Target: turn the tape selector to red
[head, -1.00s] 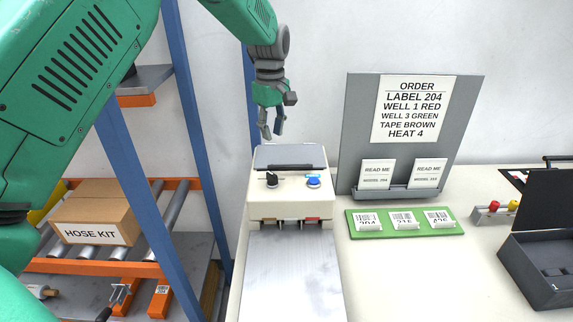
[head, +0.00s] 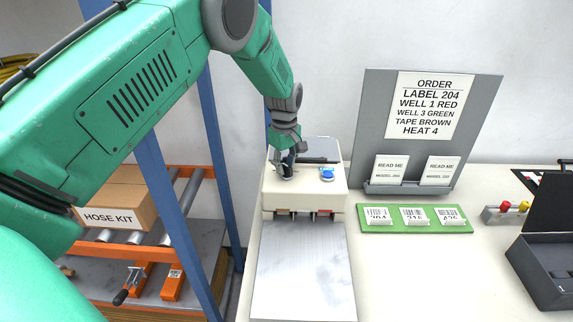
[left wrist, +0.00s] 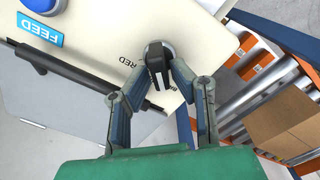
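The tape selector is a black knob with a grey base on the cream machine (head: 295,197), seen in the left wrist view as the knob (left wrist: 157,58). The printed word RED (left wrist: 126,60) shows left of the knob there, and part of another label is hidden by a finger. My left gripper (head: 287,170) is down at the selector, which it mostly hides in the head view. In the left wrist view its fingertips (left wrist: 160,72) lie on either side of the knob, very close to it. I cannot tell whether they clamp it. My right gripper is not in view.
A blue button (head: 327,174) labelled FEED sits right of the selector. A dark bar (head: 318,160) lies behind it. The order board (head: 432,105) and green label tray (head: 415,227) stand to the right. A blue rack post (head: 178,225) is at the left.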

